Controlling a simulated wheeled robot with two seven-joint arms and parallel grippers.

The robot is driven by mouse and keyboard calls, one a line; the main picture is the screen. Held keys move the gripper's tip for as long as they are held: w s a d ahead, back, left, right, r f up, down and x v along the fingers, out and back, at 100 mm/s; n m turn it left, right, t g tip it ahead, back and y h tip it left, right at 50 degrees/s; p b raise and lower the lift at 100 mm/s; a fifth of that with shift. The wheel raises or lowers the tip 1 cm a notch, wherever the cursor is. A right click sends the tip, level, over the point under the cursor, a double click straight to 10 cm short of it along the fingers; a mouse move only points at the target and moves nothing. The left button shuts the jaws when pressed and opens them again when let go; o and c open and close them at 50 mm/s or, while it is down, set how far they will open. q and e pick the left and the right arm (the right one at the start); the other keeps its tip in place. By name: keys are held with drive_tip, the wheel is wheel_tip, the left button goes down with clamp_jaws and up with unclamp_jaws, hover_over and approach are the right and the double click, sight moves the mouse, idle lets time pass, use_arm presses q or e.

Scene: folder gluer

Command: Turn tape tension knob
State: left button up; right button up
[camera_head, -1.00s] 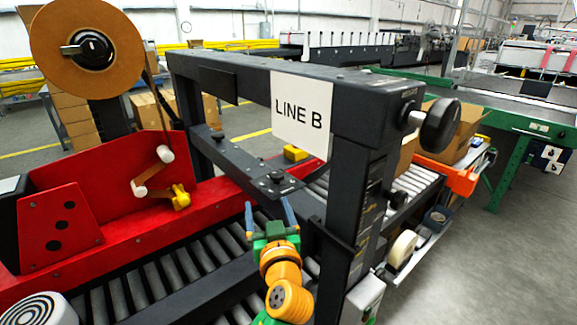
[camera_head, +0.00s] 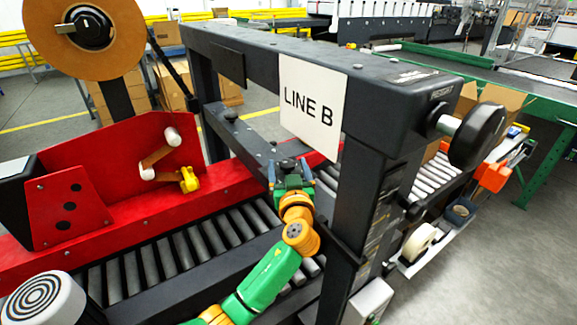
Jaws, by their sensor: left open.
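Several knobs show, and I cannot tell for sure which is the tape tension knob. A small black knob (camera_head: 286,162) sits on the dark crossbar under the LINE B frame. My left gripper (camera_head: 288,170) is open and empty, with its blue fingertips on either side of this knob in the picture; whether they touch it is unclear. A large black knob (camera_head: 477,136) stands out from the frame's right end. A brown tape reel (camera_head: 119,52) has a black hub knob (camera_head: 90,28) at upper left. A yellow knob (camera_head: 188,180) is on the red unit.
The dark frame (camera_head: 310,62) with the LINE B sign (camera_head: 312,105) rises close behind and right of my left gripper. Rollers (camera_head: 170,255) and the red guard (camera_head: 110,170) lie to the left. Tape rolls (camera_head: 421,241) rest on a right-hand shelf.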

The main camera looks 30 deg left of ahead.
use_arm(q)
drive_tip(key=shift+s+d, duration=0.1)
clamp_jaws()
drive_tip(key=shift+r, duration=0.1)
drive_tip(key=shift+s+m+t+h, duration=0.1)
drive_tip(key=shift+m+t+h, duration=0.3)
drive_tip(key=shift+h, duration=0.1)
drive_tip(key=m+h+p, duration=0.1)
drive_tip(key=m+t+h+p, duration=0.1)
drive_tip(key=shift+a+r+t+h, duration=0.15)
drive_tip(key=shift+a+t+h, duration=0.1)
drive_tip(key=shift+t+h, duration=0.05)
drive_tip(key=m+h, duration=0.1)
drive_tip(key=m+t+h+p, duration=0.1)
drive_tip(key=h, duration=0.1)
drive_tip(key=m+h+p, duration=0.1)
drive_tip(key=h, duration=0.1)
drive_tip(key=shift+s+a+t, duration=0.15)
drive_tip(key=shift+a+t, duration=0.1)
drive_tip(key=shift+t, duration=0.15)
drive_tip(key=shift+a+m+h+p, duration=0.1)
drive_tip(key=shift+m+h+p, duration=0.4)
drive_tip(key=shift+m+h, duration=0.45)
drive_tip(key=shift+a+m+h, duration=0.1)
drive_tip(key=shift+m+h, duration=0.65)
drive_tip(key=shift+h, duration=0.7)
drive_tip(key=shift+m+h, duration=0.3)
drive_tip(key=shift+h, duration=0.2)
